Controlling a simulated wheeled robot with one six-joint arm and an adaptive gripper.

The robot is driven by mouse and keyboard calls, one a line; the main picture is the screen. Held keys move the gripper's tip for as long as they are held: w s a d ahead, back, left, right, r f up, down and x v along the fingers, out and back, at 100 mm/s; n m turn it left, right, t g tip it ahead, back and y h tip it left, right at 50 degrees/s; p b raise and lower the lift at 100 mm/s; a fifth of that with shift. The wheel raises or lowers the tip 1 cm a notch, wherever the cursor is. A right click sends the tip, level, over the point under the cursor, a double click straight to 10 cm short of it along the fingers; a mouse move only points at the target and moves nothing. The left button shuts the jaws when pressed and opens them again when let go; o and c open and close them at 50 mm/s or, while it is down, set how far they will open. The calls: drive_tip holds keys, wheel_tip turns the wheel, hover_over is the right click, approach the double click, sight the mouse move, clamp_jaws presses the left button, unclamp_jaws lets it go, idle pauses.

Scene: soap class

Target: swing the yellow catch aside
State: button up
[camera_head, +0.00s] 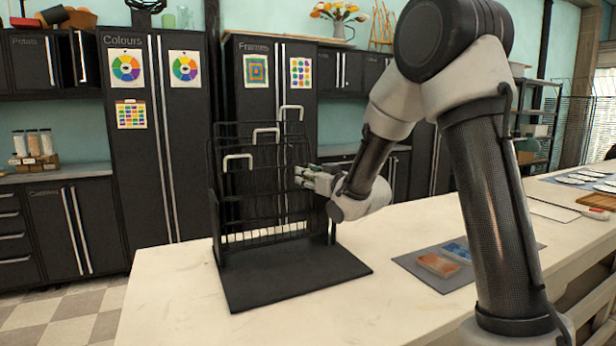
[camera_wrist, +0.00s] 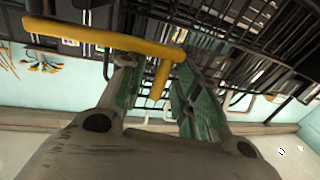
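The yellow catch (camera_wrist: 105,38) shows in the wrist view as a long bar across the top, with a short stem pointing down from its right part. My gripper (camera_wrist: 154,70) has its two green-padded fingers apart, and the stem appears between them. I cannot tell whether either finger touches it. In the head view my gripper (camera_head: 303,178) is at the right side of the black wire rack (camera_head: 245,185). The catch cannot be made out there.
The rack stands on a black base board (camera_head: 290,275) on the pale counter (camera_head: 165,310). White hooked handles (camera_head: 238,160) stick up from the rack. A grey mat (camera_head: 415,268) with orange and blue blocks lies to the right. Dark cabinets stand behind.

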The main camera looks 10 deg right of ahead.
drive_tip(key=shift+w, duration=0.1)
clamp_jaws()
